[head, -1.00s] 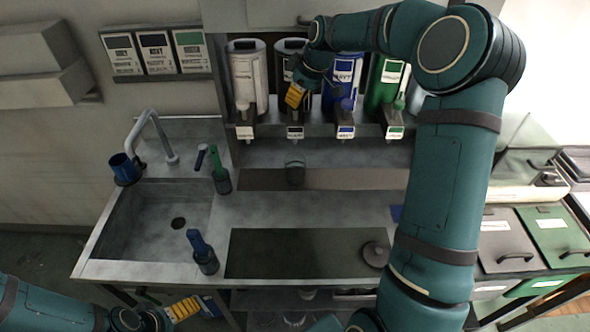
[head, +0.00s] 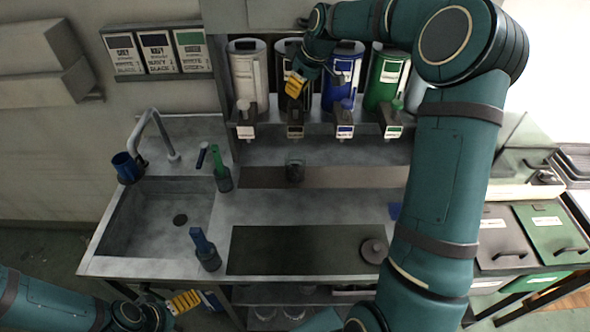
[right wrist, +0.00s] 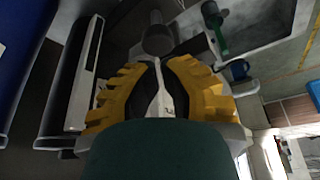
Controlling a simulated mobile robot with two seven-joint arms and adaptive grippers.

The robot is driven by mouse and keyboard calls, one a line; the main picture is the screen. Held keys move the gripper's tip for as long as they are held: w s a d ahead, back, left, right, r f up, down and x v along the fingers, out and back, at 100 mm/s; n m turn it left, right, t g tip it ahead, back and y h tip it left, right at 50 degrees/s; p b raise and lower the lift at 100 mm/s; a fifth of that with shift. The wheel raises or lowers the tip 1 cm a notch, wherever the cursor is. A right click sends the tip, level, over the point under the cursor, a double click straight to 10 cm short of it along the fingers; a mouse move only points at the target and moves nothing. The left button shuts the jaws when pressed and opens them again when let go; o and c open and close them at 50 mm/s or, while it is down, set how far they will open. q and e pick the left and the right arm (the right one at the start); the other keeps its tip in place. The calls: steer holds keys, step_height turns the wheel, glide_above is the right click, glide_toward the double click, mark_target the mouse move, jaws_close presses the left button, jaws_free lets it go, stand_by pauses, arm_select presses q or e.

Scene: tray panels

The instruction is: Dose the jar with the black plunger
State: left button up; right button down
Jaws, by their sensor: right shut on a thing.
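The jar (head: 295,171) is a small clear vessel on the strip below the black dispenser (head: 290,50). It looks dark inside, though its contents are too small to make out. My right gripper (head: 294,86) is in front of the black dispenser, above its spout (head: 296,115). It is shut on the black plunger, which its fingers mostly hide. In the right wrist view, the yellow fingers (right wrist: 160,90) close around the plunger. My left gripper (head: 184,301) is low at the counter's front edge, away from the jar; its finger gap is unclear.
White (head: 247,70), navy (head: 342,75) and green (head: 384,75) dispensers flank the black one. A sink (head: 150,235) with a blue cup (head: 126,166) is at left. Brushes in holders (head: 206,250) stand beside it. A dark mat (head: 300,250) with a round lid (head: 373,250) lies in front.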

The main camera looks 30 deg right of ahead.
step_height(320, 180, up, 4)
steer(key=p, duration=0.3)
steer(key=shift+r, duration=1)
